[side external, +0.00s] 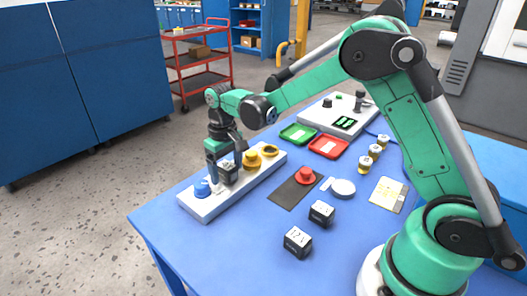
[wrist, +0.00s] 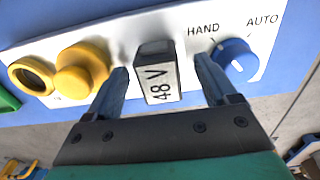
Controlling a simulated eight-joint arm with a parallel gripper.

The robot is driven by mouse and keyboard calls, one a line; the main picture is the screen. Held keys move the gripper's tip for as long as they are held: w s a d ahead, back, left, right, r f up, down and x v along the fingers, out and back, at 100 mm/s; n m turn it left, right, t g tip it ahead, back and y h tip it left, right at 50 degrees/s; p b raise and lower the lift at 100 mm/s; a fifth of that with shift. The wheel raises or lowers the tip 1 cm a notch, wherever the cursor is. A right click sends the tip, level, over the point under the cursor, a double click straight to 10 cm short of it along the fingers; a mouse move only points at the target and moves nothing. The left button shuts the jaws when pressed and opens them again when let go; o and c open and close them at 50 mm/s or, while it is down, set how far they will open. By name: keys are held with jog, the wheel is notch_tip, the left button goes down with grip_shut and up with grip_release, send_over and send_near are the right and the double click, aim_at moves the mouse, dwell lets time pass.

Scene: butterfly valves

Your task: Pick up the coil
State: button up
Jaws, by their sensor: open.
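A dark block with a white label reading 48 V (wrist: 158,80), which looks like the coil, sits on a white panel (wrist: 118,40) between a yellow knob and a blue selector knob. It also shows in the side view as a small dark block (side external: 228,173). My gripper (wrist: 162,75) is open, with one finger on each side of the block and visible gaps between. In the side view my gripper (side external: 221,165) points down over the panel. Two similar dark labelled blocks, one nearer (side external: 297,241) and one farther (side external: 321,213), stand on the blue table.
The blue selector knob (wrist: 234,60), marked HAND and AUTO, is close beside the right finger. The yellow knob (wrist: 82,68) is close to the left finger. A red valve on a dark mat (side external: 296,188), a green tray (side external: 298,134) and a red tray (side external: 328,146) are on the table.

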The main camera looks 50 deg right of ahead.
grip_shut()
jog(key=shift+r, duration=0.15)
